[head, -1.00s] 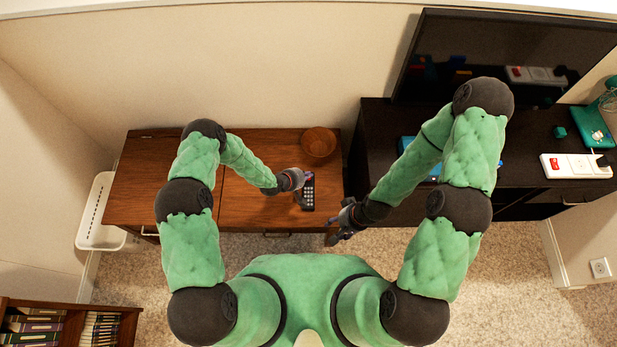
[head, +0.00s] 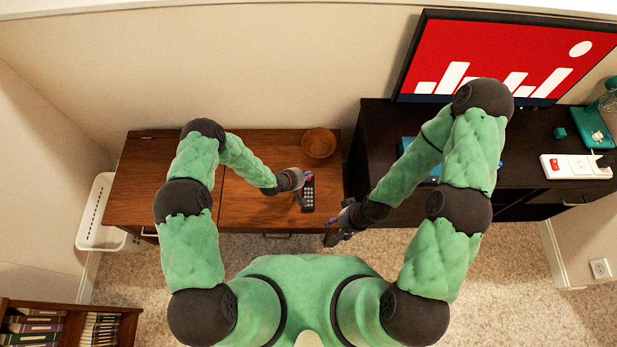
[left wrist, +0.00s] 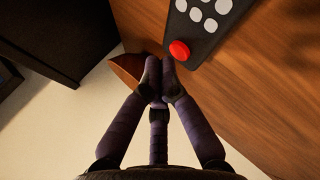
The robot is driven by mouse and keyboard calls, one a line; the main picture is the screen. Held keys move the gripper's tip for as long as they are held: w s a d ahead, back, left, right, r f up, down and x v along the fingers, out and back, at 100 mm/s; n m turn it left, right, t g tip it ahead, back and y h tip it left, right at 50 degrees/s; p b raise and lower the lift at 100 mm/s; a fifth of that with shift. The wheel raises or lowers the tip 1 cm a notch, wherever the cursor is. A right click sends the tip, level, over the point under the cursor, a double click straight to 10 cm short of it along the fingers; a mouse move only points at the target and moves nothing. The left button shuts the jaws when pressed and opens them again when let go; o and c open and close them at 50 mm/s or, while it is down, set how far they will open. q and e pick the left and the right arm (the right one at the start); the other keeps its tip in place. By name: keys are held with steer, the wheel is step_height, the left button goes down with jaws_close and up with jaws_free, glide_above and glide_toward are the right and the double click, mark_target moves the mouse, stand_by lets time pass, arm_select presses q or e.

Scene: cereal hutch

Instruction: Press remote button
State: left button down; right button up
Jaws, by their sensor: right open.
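The dark remote (head: 308,194) lies on the brown wooden cabinet. In the left wrist view the remote (left wrist: 210,22) shows pale round buttons and a red button (left wrist: 179,50) at its near end. My left gripper (head: 304,177) is over the remote's far end. In the left wrist view its fingertips (left wrist: 160,62) are together with nothing between them, just beside the red button; I cannot tell if they touch it. My right gripper (head: 338,228) is open near the front right corner of the wooden cabinet. The TV screen (head: 500,55) is lit red with white bars and a white disc.
A wooden bowl (head: 319,143) stands behind the remote on the wooden cabinet (head: 250,150). The dark TV cabinet (head: 520,140) is at the right, with a white power strip (head: 577,166) on it. A white basket (head: 97,215) is at the left. The cabinet's left top is clear.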

arm_select(q)
steer(key=shift+r, duration=0.3)
steer(key=shift+r+p, duration=1.65)
steer(key=shift+r, duration=0.9)
steer(key=shift+f, duration=0.1)
steer(key=s+a+r+m+g+y, duration=0.1)
steer(key=s+a+r+m+g, duration=0.1)
steer(key=s, duration=0.6)
steer(key=s+a+r+m+g+y, duration=0.1)
steer(key=s+a+r, duration=0.3)
steer(key=s, duration=0.4)
steer(key=s+a+r+m+g, duration=0.2)
steer(key=s+a+r+m, duration=0.1)
steer(key=s, duration=0.5)
steer(key=shift+s+a+r+g+y, duration=0.15)
steer(key=shift+r+g+y, duration=0.25)
steer(key=shift+r, duration=0.2)
